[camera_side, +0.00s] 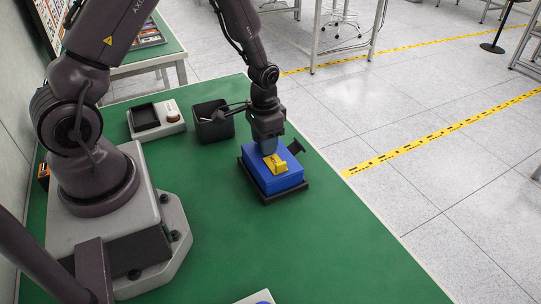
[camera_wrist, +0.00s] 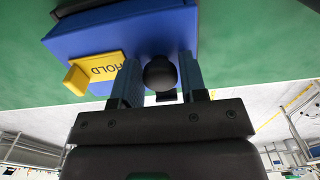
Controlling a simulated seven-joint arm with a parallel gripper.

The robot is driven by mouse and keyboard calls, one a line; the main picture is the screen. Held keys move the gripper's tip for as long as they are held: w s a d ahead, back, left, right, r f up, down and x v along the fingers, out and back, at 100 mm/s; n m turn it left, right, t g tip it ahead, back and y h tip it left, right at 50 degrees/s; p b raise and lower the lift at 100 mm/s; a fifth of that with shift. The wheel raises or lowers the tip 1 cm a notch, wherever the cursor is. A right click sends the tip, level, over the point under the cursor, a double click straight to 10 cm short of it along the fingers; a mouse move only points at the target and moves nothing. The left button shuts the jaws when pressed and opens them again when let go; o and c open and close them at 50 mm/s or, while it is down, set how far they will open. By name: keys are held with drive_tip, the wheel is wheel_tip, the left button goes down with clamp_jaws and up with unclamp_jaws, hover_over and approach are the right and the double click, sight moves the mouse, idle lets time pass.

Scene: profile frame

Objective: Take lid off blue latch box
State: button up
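The blue latch box (camera_side: 283,181) sits in a black tray-like base (camera_side: 290,194) on the green table. A yellow latch marked HOLD (camera_side: 278,167) lies against it; in the wrist view the yellow latch (camera_wrist: 97,69) is left of my fingers. My gripper (camera_side: 269,151) points down at the top of the box. In the wrist view a round black knob (camera_wrist: 160,73) stands between the two blue fingers of my gripper (camera_wrist: 160,75), close to both. I cannot tell if they touch it. The lid's seam is not clear.
A black piece (camera_side: 295,147) sticks up at the box's back right. A dark open bin (camera_side: 213,124) stands behind left, beside a grey unit with a black recess (camera_side: 157,119).

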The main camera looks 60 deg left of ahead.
drive_tip(key=c, duration=0.6)
